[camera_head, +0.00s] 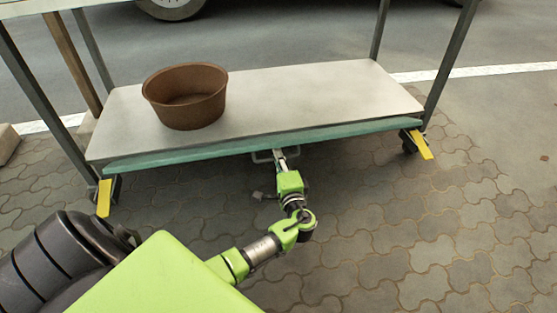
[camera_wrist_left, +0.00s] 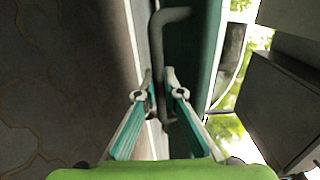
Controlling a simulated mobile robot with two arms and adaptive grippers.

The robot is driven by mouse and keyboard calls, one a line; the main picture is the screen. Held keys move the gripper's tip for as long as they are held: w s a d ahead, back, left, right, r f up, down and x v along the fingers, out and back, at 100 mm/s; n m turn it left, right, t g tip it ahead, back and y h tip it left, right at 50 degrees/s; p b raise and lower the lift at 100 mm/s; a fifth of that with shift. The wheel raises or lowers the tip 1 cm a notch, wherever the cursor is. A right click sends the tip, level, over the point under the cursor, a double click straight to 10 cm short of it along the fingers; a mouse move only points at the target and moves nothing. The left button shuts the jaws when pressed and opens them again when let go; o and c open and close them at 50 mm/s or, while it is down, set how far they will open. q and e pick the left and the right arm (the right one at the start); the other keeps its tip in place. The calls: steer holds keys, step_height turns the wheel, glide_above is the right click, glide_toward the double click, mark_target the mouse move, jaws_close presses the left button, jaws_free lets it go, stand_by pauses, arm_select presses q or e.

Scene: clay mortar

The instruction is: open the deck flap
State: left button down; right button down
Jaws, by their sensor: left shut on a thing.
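The deck flap (camera_head: 350,132) is a long teal strip along the front edge of the cart's lower deck, hanging at or just below the deck's edge. A grey bar handle (camera_head: 262,156) sticks out near its middle. It also shows as a bent grey bar (camera_wrist_left: 175,15) in the left wrist view, beside the teal panel (camera_wrist_left: 200,50). My left gripper (camera_head: 281,155) is at the handle, its two fingers (camera_wrist_left: 164,92) on either side of the bar and shut on it. The fingers partly hide the handle. My right gripper is not in view.
A brown round pot (camera_head: 185,110) stands on the left part of the pale lower deck (camera_head: 310,95). Dark cart legs rise at the corners, with yellow tabs (camera_head: 104,198) by the wheels. The paved ground (camera_head: 400,230) in front is clear to the right of my arm.

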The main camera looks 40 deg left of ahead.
mark_target(279, 145)
arm_select(q)
steer(key=shift+f+y+b, duration=0.4)
steer(key=shift+y+b, duration=0.1)
steer(key=c, duration=2.1)
jaws_free()
steer(key=shift+r, duration=0.1)
steer(key=shift+c, duration=0.2)
steer(key=shift+r, duration=0.15)
steer(key=shift+t, duration=0.3)
step_height(279, 145, up, 10)
steer(key=shift+f, duration=0.1)
